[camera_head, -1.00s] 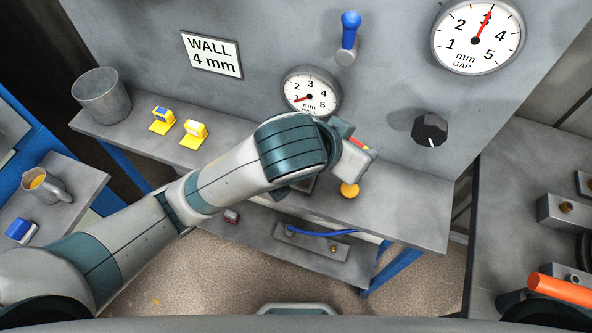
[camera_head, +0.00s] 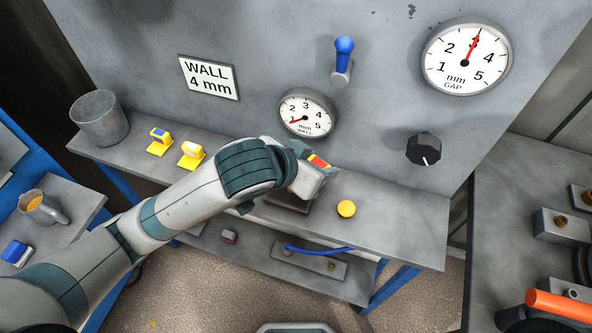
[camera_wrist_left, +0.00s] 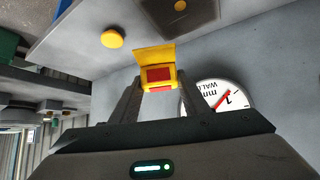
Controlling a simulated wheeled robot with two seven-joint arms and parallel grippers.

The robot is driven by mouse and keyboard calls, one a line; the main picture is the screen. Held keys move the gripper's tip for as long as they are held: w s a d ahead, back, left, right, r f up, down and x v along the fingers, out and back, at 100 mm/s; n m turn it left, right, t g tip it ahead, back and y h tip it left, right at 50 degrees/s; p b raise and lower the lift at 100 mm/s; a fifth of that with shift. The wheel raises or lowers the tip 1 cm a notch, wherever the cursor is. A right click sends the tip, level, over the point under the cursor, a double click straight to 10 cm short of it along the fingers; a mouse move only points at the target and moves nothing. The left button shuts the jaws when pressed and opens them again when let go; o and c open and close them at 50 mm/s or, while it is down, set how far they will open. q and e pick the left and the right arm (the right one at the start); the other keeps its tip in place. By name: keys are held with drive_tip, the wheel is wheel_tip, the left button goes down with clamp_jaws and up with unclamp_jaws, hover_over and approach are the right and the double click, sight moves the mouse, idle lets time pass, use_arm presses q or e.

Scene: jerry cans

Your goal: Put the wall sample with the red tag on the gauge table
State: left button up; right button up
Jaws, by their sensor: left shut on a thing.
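The wall sample with the red tag (camera_wrist_left: 158,76) is a yellow angled piece, held between the fingers of my left gripper (camera_wrist_left: 157,94). In the head view, a bit of its red and yellow (camera_head: 319,161) shows at the far side of my left gripper (camera_head: 312,178). The sample is above the bench, in front of the small wall gauge (camera_head: 306,113). A dark plate, apparently the gauge table (camera_head: 288,203), lies below my gripper and is partly hidden by it. It also shows at the top of the wrist view (camera_wrist_left: 172,22), apart from the sample. My right gripper is out of view.
Two other yellow samples, one blue-tagged (camera_head: 159,142) and one white-tagged (camera_head: 191,155), stand on the bench (camera_head: 400,225) at left, beside a grey bin (camera_head: 99,118). A yellow button (camera_head: 346,208) is right of the plate. The bench's right part is clear.

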use_arm(q)
drive_tip(key=w+a+f, duration=0.1)
drive_tip(key=a+f, duration=0.1)
drive_tip(key=a, duration=0.1)
drive_tip(key=w+a+f, duration=0.1)
drive_tip(key=shift+w+a+p, duration=0.15)
drive_tip(key=shift+w+p, duration=0.15)
drive_tip(key=shift+w, duration=0.05)
drive_tip(key=shift+f, duration=0.1)
drive_tip(key=shift+f+p, duration=0.35)
drive_tip(key=shift+f, duration=1.6)
drive_tip(key=shift+f, duration=0.15)
drive_tip(key=o, duration=1)
drive_tip(key=shift+r, duration=0.2)
